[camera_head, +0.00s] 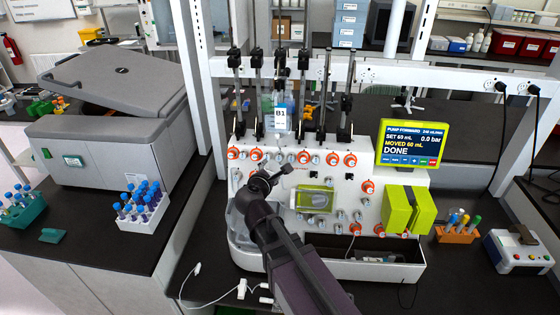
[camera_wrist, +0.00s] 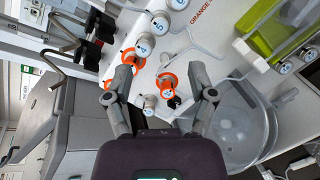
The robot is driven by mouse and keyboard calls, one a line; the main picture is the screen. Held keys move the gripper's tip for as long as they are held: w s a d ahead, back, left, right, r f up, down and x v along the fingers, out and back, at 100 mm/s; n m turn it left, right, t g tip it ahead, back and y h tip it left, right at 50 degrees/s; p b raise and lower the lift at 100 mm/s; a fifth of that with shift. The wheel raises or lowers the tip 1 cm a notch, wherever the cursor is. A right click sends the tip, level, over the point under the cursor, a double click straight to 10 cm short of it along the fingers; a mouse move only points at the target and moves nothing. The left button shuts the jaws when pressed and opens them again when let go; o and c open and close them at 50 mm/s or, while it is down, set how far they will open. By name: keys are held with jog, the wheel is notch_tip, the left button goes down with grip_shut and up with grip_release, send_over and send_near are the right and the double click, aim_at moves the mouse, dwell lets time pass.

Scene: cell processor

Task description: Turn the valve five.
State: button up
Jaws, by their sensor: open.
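The white cell processor (camera_head: 340,225) has a row of orange and white valves (camera_head: 303,158) on its front panel. In the wrist view, a white round cap (camera_wrist: 160,23) appears to read 5 and another cap (camera_wrist: 145,45) appears to read 4. Both lie beyond my fingertips, towards the top of that view. My gripper (camera_head: 268,178) is at the left part of the panel. In the wrist view my gripper (camera_wrist: 168,80) is open. An orange valve (camera_wrist: 167,80) with a dark part shows between its fingers; I cannot tell whether they touch it. The valve numbers are too small in the head view.
A screen (camera_head: 413,143) reads DONE. Lime green parts (camera_head: 313,198) stick out from the panel, and a clear round housing (camera_wrist: 235,125) sits beside my gripper. Hanging clamps (camera_head: 256,95) and a bag labelled B1 (camera_head: 280,118) are above. Tube racks (camera_head: 140,222) stand left.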

aim_at(279, 159)
jog(key=b+x, duration=0.2)
jog(key=x, duration=0.8)
jog(key=shift+w+f+b, duration=0.1)
jog(key=shift+w+b, duration=0.2)
jog(key=shift+b, duration=0.05)
